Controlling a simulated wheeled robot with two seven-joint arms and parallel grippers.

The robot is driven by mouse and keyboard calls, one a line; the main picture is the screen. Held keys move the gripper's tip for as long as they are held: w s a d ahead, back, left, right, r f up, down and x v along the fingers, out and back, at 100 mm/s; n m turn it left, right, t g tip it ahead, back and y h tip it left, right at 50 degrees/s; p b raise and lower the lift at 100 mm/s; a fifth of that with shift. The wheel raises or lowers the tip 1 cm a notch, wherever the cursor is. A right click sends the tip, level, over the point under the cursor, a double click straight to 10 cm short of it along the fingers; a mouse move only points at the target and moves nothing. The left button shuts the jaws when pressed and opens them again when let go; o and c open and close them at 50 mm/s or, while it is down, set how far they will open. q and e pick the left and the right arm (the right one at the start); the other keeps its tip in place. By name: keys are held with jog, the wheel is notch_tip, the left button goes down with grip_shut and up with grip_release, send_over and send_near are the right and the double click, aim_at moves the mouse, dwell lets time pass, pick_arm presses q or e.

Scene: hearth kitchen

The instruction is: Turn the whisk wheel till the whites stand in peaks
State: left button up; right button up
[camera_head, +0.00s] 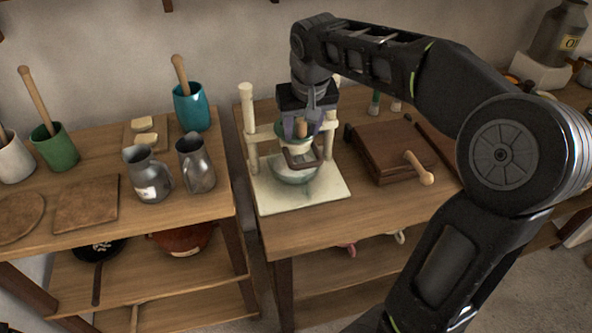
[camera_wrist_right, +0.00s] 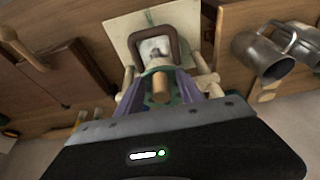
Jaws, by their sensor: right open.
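The whisk stand has a cream base board (camera_head: 268,197) and pale posts (camera_head: 249,130). A glass bowl (camera_head: 293,174) stands on the board; what is in it is too small to judge. The whisk wheel (camera_head: 283,133) is greenish and mostly hidden by my right gripper. Its wooden knob (camera_head: 302,128) also shows in the wrist view (camera_wrist_right: 160,88). My right gripper (camera_head: 302,122) points down at the wheel, open, with a finger on either side of the knob. I cannot tell whether they touch it. My left gripper is out of view.
A brown box (camera_head: 384,150) with a wooden handle (camera_head: 419,168) lies right of the stand. Metal jugs (camera_head: 148,174) and a teal pot (camera_head: 191,106) stand on the left table. A gap separates the two tables. My right arm hides much of the right side.

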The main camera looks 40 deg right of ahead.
notch_tip(320, 180, up, 8)
jog(key=p, duration=0.6)
jog(key=shift+r, duration=0.1)
dwell(0.5)
